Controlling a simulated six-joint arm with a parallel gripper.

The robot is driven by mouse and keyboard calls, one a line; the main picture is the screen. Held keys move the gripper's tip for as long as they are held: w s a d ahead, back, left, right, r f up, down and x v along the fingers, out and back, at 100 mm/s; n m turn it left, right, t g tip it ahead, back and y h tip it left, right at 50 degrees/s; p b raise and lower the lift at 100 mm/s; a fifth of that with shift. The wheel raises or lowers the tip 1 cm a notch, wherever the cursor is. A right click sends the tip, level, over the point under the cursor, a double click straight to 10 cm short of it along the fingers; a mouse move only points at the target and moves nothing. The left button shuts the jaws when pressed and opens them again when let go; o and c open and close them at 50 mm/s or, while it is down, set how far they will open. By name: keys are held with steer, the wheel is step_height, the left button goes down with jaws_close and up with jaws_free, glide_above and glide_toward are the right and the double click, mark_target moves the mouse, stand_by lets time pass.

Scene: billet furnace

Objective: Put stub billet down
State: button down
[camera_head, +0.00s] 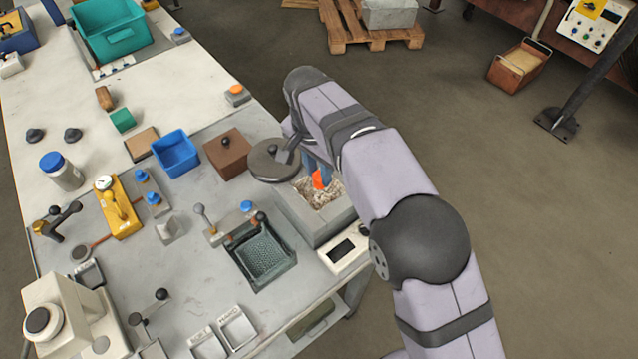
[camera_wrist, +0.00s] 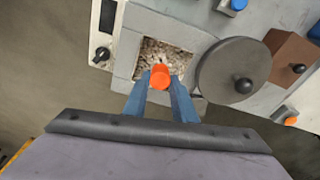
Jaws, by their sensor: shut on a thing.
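The stub billet (camera_wrist: 160,75) is a short glowing orange piece. My gripper (camera_wrist: 159,84) has its blue fingers shut on it. In the wrist view the billet is over the square opening of a grey furnace block (camera_wrist: 123,70), which has a pale, crumbly lining. In the head view the orange billet (camera_head: 321,180) shows between the blue fingers at the same opening. I cannot tell whether it touches the lining. The round grey lid (camera_wrist: 236,68) is swung aside, leaving the opening uncovered; it also shows in the head view (camera_head: 270,163).
A brown block (camera_head: 227,155) and a blue bin (camera_head: 176,153) lie left of the lid. Two small trays (camera_head: 236,328) are near the front edge.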

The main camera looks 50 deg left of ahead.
mark_target(317, 175)
steer(key=shift+r+b, duration=0.3)
steer(key=shift+r, duration=1.75)
steer(key=shift+s, duration=0.1)
steer(key=shift+s+a+f, duration=0.1)
steer(key=shift+s+f, duration=0.05)
steer(key=shift+s, duration=0.15)
steer(key=s+a+r+n+b, duration=0.1)
steer(key=s+r+n+b, duration=0.2)
steer(key=s, duration=1.1)
steer(key=s+d+f+n+y+b, duration=0.1)
steer(key=s+d+f+n+b, duration=0.1)
steer(key=s+d+f+n, duration=0.2)
steer(key=shift+s+d+f+n+g+b, duration=0.35)
steer(key=shift+s+f+n, duration=0.5)
steer(key=shift+f, duration=0.9)
steer(key=shift+w, duration=0.15)
